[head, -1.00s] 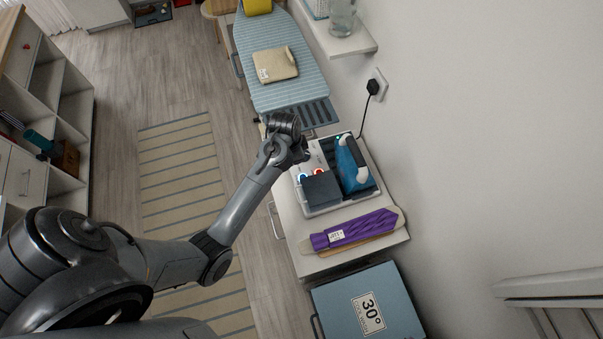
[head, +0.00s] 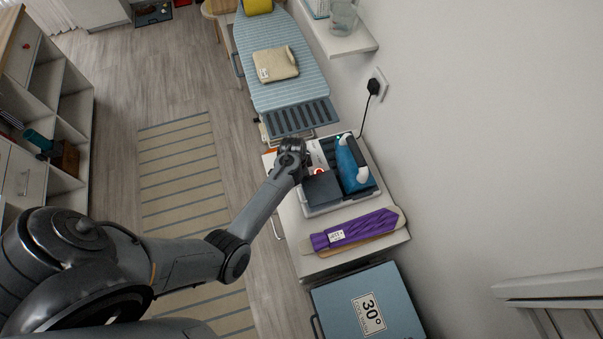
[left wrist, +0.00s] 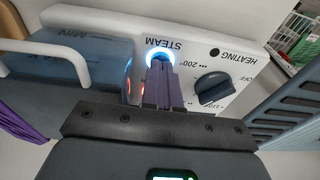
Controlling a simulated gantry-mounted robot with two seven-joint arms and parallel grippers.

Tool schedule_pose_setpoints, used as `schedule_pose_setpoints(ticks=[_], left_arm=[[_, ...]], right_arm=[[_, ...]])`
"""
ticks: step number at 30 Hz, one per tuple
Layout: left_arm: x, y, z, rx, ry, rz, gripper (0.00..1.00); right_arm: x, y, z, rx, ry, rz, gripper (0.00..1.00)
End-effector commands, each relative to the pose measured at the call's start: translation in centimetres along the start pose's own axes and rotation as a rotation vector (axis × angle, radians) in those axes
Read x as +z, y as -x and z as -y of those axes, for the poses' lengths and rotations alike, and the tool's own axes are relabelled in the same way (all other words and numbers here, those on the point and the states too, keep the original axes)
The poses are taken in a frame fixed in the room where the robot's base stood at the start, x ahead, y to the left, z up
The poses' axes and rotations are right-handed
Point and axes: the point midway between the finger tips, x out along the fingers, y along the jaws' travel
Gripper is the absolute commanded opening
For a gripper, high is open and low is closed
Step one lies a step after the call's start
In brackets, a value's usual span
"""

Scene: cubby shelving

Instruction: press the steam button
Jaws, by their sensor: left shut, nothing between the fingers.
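The steam station (head: 328,207) stands on a white cabinet, with the blue iron (head: 352,165) on it. In the left wrist view its white panel (left wrist: 232,54) carries the word STEAM beside a round button with a glowing blue-white ring (left wrist: 152,51). My left gripper (left wrist: 161,66) is shut and empty, its fingertips over the lower part of the button. I cannot tell whether they touch it. In the head view my left gripper (head: 301,176) is over the station's left side and hides the button. My right gripper is not in view.
A black dial (left wrist: 213,88) marked OFF sits beside the button. A red light (head: 319,171) shows on the station. A purple-covered board (head: 355,231) lies in front. The ironing board (head: 281,93) with a folded cloth (head: 275,64) stands behind. The wall is close on the right.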

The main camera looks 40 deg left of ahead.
Motion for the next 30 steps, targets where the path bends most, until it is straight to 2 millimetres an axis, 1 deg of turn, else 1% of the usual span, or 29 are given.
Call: schedule_pose_setpoints(ticks=[4,15,17,22,30], left_arm=[[-0.1,-0.7,0.0,0.0,0.0,-0.001,0.0],[0.0,-0.8,0.0,0.0,0.0,-0.001,0.0],[0.1,-1.2,0.0,0.0,0.0,0.001,0.0],[0.3,-2.9,0.0,-0.001,0.0,0.002,0.0],[0.6,-3.3,-0.3,0.003,0.001,0.006,0.0]], right_arm=[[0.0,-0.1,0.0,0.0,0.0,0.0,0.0],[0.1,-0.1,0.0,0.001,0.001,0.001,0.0],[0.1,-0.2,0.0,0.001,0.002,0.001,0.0],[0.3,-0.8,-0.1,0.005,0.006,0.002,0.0],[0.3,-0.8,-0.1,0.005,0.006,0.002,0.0]])
